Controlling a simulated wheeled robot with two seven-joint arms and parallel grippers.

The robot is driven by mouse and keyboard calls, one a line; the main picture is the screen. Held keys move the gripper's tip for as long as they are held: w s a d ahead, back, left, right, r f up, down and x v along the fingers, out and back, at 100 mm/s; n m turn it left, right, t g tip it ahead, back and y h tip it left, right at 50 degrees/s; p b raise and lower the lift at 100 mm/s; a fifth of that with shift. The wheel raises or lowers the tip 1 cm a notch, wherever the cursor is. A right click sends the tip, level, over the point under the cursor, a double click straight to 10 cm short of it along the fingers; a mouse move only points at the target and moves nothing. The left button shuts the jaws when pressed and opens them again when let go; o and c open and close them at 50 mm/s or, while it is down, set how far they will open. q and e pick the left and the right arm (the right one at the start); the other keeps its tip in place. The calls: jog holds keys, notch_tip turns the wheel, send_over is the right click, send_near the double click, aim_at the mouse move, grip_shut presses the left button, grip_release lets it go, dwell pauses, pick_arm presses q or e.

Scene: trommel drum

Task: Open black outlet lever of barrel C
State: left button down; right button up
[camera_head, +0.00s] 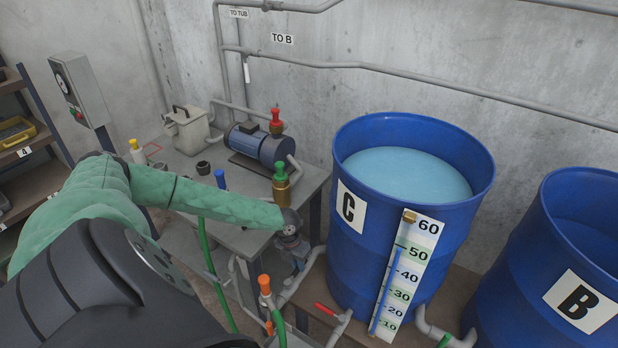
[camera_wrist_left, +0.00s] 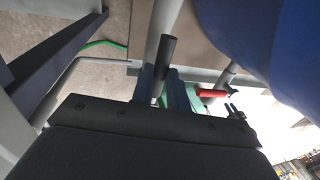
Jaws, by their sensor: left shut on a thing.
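Barrel C (camera_head: 345,255) is a large blue open drum with a "C" label and a level scale (camera_head: 405,275) on its front. It holds pale blue water (camera_head: 408,172). My left gripper (camera_head: 297,258) reaches down at the left side of barrel C. In the left wrist view its two fingers (camera_wrist_left: 163,90) are closed around a black lever (camera_wrist_left: 168,52) beside a grey pipe. The lever's pivot cannot be made out. My right gripper is not in view.
A red lever (camera_head: 326,310) sits low in front of barrel C and also shows in the left wrist view (camera_wrist_left: 211,93). An orange-topped valve (camera_head: 265,285) stands close by. A pump table (camera_head: 240,240) is left. Barrel B (camera_head: 525,260) stands right.

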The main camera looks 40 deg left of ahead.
pick_arm(q)
jog(key=shift+d, duration=0.1)
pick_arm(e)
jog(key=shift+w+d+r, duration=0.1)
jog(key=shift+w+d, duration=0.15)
